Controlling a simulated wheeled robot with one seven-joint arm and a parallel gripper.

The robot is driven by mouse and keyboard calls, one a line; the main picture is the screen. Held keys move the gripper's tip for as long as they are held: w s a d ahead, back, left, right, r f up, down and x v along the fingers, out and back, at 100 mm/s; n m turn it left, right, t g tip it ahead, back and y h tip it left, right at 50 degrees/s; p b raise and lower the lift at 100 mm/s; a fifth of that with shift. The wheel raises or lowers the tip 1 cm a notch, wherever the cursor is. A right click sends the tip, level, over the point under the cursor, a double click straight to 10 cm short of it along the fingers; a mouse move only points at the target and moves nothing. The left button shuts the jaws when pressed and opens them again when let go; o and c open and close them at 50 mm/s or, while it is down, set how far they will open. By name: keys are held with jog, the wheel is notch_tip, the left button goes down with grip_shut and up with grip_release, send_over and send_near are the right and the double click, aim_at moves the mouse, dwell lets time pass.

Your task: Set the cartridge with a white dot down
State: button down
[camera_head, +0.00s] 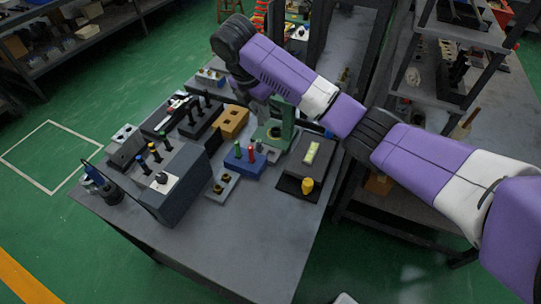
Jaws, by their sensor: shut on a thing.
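I cannot make out a cartridge with a white dot. My arm reaches in from the right, bends back at the upper middle and turns down behind its own forearm. Its jaws are hidden there, near a green press-like stand (275,132), so what they hold does not show. A blue block (243,166) in the middle of the table bears a green-topped and a red cartridge (251,152). A dark block (200,124) with several black posts stands behind it to the left. An orange block (232,122) with dark holes lies between them.
The grey table (250,245) is bare along its front. A small plate (222,187) lies in front of the blue block. Shelving (470,95) stands right.

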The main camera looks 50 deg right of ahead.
jog(key=shift+n+t+h, duration=0.3)
jog(key=shift+n, duration=0.3)
jog(key=shift+s+a+f+b+x, duration=0.15)
jog(key=shift+s+a+b+x, duration=0.25)
jog(key=shift+x, duration=2.65)
jog(key=shift+s+a+f+b+x, duration=0.2)
jog(key=shift+a+b+x, duration=0.25)
jog(key=shift+x, duration=2.6)
jog(key=shift+s+a+f+b+x, duration=0.15)
jog(key=shift+s+a+b+x, duration=0.25)
jog(key=shift+x, duration=2.65)
jog(key=c, duration=1.7)
grip_release()
jog(key=shift+w+a, duration=0.1)
jog(key=shift+w, duration=0.05)
jog(key=shift+o, duration=0.6)
